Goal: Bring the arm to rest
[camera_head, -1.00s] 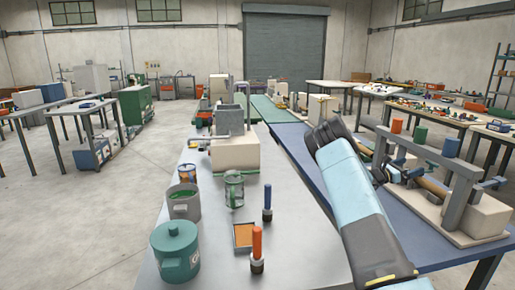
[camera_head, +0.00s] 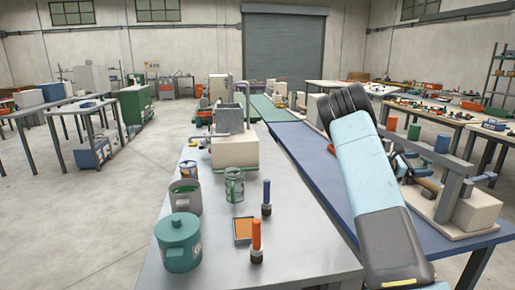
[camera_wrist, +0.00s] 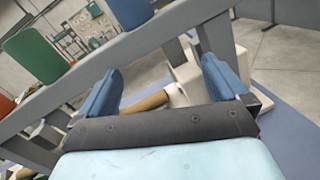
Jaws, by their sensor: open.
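My arm reaches up from the bottom right in the head view and stands over the blue table's near side. My gripper (camera_wrist: 162,64) shows in the wrist view with its two blue fingers spread apart and nothing between them. The winder's grey slanted beam (camera_wrist: 75,92) crosses close beyond the fingers, with a tan roller (camera_wrist: 146,102) behind the gap. Whether a finger touches the winder I cannot tell. In the head view the winder (camera_head: 458,192) stands right of my arm, partly hidden by it.
A grey bench (camera_head: 205,262) at the left carries a green lidded pot (camera_head: 178,247), cans, an orange-handled tool (camera_head: 257,235) and a blue-handled tool (camera_head: 266,193). The blue table (camera_head: 305,160) bears the winder. Open floor (camera_head: 70,220) lies at the far left.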

